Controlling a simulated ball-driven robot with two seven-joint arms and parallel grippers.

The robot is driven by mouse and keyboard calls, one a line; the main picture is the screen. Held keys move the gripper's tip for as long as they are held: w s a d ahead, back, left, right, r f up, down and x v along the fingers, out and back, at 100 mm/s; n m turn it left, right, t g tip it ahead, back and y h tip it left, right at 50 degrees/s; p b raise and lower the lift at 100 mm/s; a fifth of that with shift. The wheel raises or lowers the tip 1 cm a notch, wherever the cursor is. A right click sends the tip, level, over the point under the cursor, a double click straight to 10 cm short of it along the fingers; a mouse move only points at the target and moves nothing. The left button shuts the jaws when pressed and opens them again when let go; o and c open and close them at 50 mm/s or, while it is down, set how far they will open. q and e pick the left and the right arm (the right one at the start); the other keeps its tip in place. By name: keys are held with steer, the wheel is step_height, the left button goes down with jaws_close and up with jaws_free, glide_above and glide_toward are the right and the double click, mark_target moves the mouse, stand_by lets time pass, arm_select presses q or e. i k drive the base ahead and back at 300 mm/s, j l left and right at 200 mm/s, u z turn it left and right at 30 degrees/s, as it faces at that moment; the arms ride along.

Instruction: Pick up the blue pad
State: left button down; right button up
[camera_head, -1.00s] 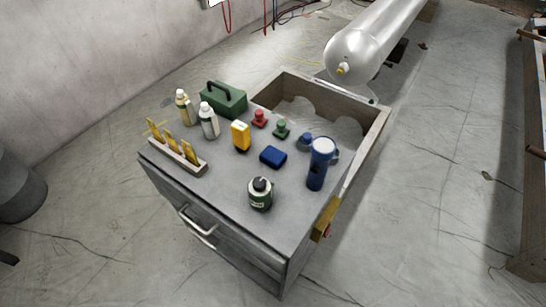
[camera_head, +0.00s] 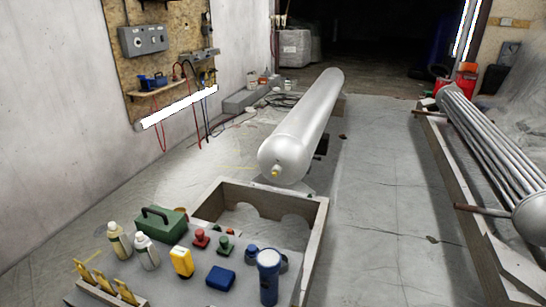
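The blue pad (camera_head: 220,278) is a small dark blue rounded block lying flat on the grey cabinet top (camera_head: 190,292) at the bottom of the head view. A yellow device (camera_head: 181,262) stands to its left and a blue flashlight-like cylinder (camera_head: 268,277) stands upright to its right. The pad is uncovered and apart from both. Neither of my grippers shows in the view.
Red (camera_head: 201,238) and green (camera_head: 225,245) knobbed pieces stand behind the pad. A green toolbox (camera_head: 161,223), two bottles and a holder with yellow pieces (camera_head: 107,285) are left. An open wooden-sided box (camera_head: 318,230) adjoins behind. Open floor (camera_head: 395,255) lies right.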

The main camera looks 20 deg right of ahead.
mark_target(221, 279)
steer(key=i+l+u, duration=0.1)
steer(key=l+u, duration=1.1)
steer(key=k+l, duration=0.05)
steer(key=l, duration=0.05)
